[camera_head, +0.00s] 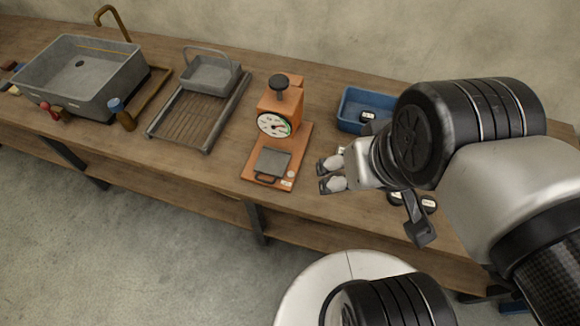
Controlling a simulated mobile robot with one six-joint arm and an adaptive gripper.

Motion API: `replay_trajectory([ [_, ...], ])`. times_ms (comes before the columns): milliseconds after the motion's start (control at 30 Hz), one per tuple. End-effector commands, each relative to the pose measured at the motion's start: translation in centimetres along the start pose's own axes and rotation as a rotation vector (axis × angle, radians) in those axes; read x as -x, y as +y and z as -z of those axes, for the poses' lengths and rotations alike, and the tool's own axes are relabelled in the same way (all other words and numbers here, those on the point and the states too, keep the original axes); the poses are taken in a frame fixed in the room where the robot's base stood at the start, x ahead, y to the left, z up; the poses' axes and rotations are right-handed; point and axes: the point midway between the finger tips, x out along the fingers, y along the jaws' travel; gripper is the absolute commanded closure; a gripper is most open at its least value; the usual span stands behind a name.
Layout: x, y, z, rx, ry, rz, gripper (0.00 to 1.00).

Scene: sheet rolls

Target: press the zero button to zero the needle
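An orange dial instrument (274,102) stands on its orange base (257,171) on the workbench. Its round white dial (273,124) has a needle, but the exact reading is too small to tell. A black knob (279,83) sits on top. A grey plate with a handle (272,162) lies on the front of the base. A small pale round spot (291,174), possibly the zero button, shows at the base's front right corner. My gripper (321,177) is just right of the base, apart from it in the picture. Its two fingers are apart, with nothing seen between them.
A blue bin (350,108) with a dark item inside stands behind my gripper. A slatted tray with a grey basket (210,73) and a grey sink (60,75) are at left.

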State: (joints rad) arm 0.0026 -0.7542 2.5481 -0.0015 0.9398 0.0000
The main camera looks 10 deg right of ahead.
Motion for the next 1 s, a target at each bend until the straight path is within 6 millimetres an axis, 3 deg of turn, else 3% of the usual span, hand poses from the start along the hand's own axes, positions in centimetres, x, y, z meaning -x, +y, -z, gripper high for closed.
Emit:
replay_trajectory([
  [267, 0.00, 0.00, 0.00, 0.000, 0.000, 0.000, 0.31],
  [1000, 0.00, 0.00, 0.00, 0.000, 0.000, 0.000, 0.80],
])
